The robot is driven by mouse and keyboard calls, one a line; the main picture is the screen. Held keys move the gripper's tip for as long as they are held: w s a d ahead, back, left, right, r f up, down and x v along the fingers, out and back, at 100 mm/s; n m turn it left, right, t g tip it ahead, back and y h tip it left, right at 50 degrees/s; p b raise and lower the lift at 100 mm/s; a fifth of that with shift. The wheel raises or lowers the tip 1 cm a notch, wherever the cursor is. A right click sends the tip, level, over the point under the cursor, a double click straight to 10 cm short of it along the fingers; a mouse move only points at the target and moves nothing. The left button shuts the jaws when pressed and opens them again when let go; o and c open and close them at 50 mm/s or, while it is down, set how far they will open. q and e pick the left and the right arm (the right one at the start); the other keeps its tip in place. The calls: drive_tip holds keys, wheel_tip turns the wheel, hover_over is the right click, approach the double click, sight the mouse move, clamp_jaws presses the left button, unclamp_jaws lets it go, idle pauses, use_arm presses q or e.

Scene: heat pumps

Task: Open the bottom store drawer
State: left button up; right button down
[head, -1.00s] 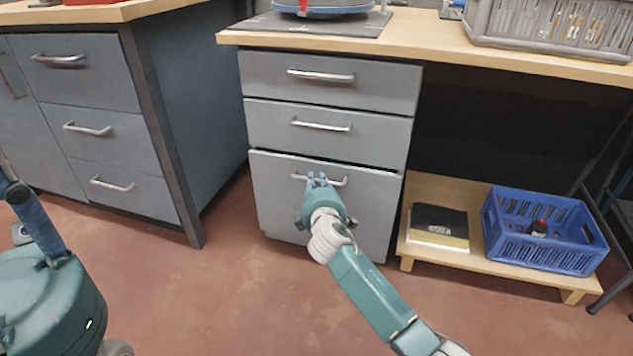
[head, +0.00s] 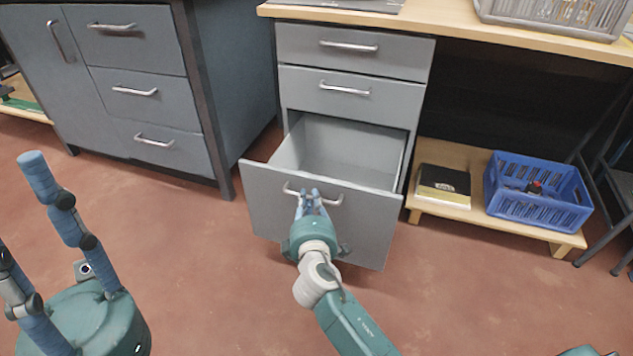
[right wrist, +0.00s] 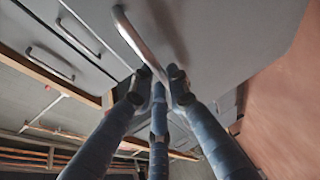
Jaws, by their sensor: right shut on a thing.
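The bottom drawer (head: 320,222) of the grey store unit is pulled well out in the head view, and its pale inside (head: 345,150) shows; I see nothing lying in the visible part. My right gripper (head: 309,198) is shut on the drawer's metal bar handle (head: 330,200). In the right wrist view the fingers (right wrist: 160,85) meet at the handle (right wrist: 140,38). The two upper drawers (head: 350,85) are closed.
A dark cabinet (head: 150,100) with drawers stands to the left. To the right, a low wooden shelf (head: 480,215) bears a blue crate (head: 538,195) and a dark box (head: 443,187). Red floor (head: 200,240) is free in front. A worktop (head: 450,30) runs above.

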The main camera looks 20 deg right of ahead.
drive_tip(key=shift+s+a, duration=0.55)
drive_tip(key=shift+s, duration=0.35)
drive_tip(key=shift+f, duration=0.1)
drive_tip(key=c, duration=1.7)
unclamp_jaws()
drive_tip(key=shift+o, duration=0.2)
drive_tip(key=v, duration=1.2)
